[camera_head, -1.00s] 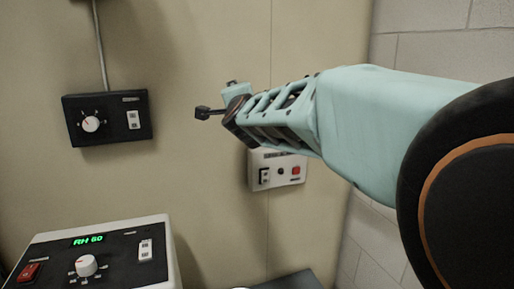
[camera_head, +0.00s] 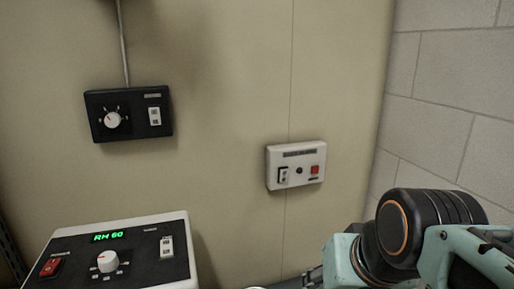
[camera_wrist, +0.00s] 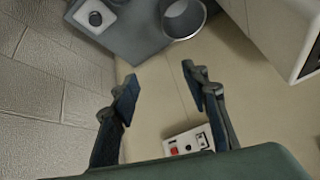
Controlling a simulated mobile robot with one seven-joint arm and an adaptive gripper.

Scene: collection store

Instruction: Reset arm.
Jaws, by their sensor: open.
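My arm (camera_head: 400,245) is folded low at the right in the head view. My gripper shows in the wrist view (camera_wrist: 160,92), with its two dark fingers spread apart and nothing between them. In the head view its end is mostly cut off by the bottom edge. In the wrist view the fingers point towards a beige panel and a grey surface, touching nothing that I can make out.
A white switch box (camera_head: 296,165) and a black knob box (camera_head: 129,114) are on the beige panel (camera_head: 230,60). A control unit reading RH 60 (camera_head: 110,258) stands lower left. A block wall (camera_head: 450,90) is right. The wrist view shows a grey cylinder (camera_wrist: 183,18) on a grey surface (camera_wrist: 130,38).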

